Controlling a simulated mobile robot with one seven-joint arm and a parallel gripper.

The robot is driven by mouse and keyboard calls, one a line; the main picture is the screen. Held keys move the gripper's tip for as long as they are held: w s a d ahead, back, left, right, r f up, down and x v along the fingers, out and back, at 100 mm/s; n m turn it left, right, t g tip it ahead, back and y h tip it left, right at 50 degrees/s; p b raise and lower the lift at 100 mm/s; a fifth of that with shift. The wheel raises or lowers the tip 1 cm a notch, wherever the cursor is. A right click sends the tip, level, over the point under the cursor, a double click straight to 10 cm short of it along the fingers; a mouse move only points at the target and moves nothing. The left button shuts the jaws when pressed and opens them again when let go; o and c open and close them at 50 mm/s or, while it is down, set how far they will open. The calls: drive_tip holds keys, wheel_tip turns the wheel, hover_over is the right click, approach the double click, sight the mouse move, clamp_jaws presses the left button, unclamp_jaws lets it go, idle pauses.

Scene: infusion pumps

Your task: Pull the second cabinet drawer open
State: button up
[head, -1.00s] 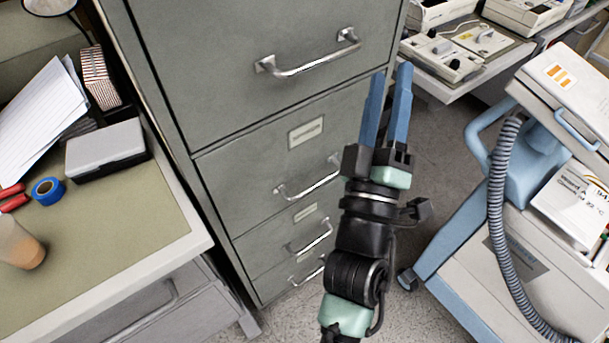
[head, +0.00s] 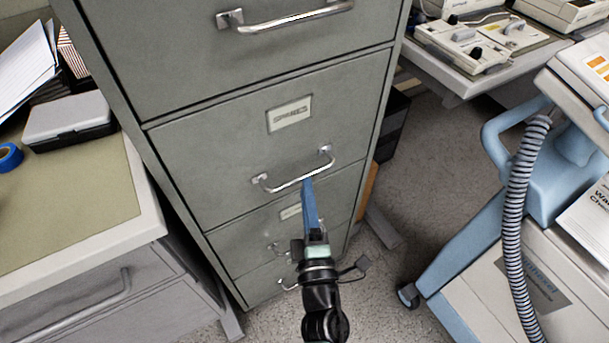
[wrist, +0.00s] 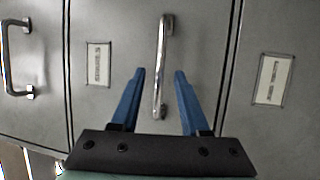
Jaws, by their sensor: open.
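The grey filing cabinet's second drawer (head: 215,150) is shut, flush with its neighbours. Its silver bar handle (head: 295,178) sits below a white label (head: 289,115). In the head view my gripper (head: 309,182) is in front of the handle's right half, its blue fingers overlapping edge-on. In the wrist view my gripper (wrist: 157,72) is open. The handle (wrist: 164,60) runs upright in the picture, with its lower end between the two fingers. Neither finger visibly touches it. I cannot tell how deep the bar lies between the fingers.
The top drawer's handle (head: 285,18) is above, and lower drawers are partly hidden by my arm. A desk (head: 100,205) stands close on the left. A blue and white cart (head: 500,230) with a ribbed hose (head: 517,220) stands on the right. Floor (head: 425,165) is free between cabinet and cart.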

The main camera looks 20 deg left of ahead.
sight(305, 175)
drive_tip(key=shift+x, duration=2.25)
clamp_jaws()
